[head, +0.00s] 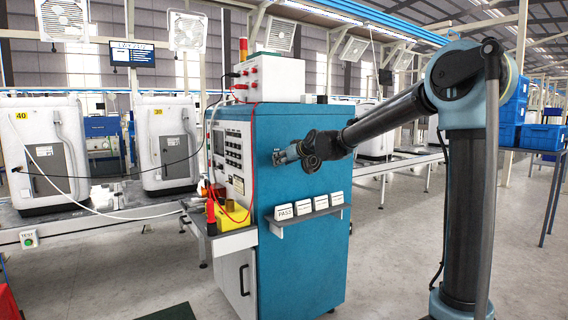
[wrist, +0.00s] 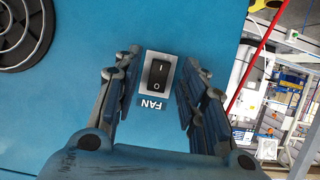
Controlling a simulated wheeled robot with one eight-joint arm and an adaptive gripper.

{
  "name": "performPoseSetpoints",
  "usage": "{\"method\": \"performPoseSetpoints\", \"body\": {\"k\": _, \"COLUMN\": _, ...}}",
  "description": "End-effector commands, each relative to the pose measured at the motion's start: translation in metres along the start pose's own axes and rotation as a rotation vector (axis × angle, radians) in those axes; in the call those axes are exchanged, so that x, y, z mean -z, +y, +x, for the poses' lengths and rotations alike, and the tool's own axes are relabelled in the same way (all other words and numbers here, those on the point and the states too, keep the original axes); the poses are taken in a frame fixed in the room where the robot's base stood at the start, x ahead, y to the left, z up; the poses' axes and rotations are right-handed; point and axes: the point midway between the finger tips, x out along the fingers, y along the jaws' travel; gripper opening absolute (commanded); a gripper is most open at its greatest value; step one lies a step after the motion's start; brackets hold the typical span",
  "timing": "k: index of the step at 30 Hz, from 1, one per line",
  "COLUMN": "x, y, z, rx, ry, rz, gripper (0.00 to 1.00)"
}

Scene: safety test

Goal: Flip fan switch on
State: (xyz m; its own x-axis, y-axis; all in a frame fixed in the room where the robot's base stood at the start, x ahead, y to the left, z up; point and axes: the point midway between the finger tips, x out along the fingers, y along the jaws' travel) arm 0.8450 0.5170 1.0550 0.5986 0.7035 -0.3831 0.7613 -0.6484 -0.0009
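The fan switch (wrist: 158,75) is a black rocker on a light plate, marked I and O, with a FAN label (wrist: 152,104) beside it. It sits on the side of the blue cabinet (head: 310,265), between my gripper's fingers in the wrist view. My gripper (wrist: 158,85) is open and empty, with a finger on either side of the switch. I cannot tell how far the fingertips are from the panel. In the head view my gripper (head: 281,157) is at the cabinet's blue side, and the switch is hidden there.
A round dark vent (wrist: 22,30) is on the panel beside the switch. A small shelf (head: 312,216) with PASS and other cards juts out below my gripper. A red cable (wrist: 255,55) runs past the cabinet edge. A white-and-red box (head: 270,78) stands on top.

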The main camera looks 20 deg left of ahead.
Motion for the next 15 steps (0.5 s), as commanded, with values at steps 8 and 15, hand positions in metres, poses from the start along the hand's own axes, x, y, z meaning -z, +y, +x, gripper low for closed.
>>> {"method": "performPoseSetpoints", "body": {"k": 8, "x": -0.0001, "y": 0.0, "z": 0.0053, "rx": 0.0, "ry": 0.0, "rz": 0.0, "gripper": 0.38}}
{"method": "performPoseSetpoints", "body": {"k": 15, "x": -0.0001, "y": 0.0001, "z": 0.0051, "rx": 0.0, "ry": 0.0, "rz": 0.0, "gripper": 0.16}}
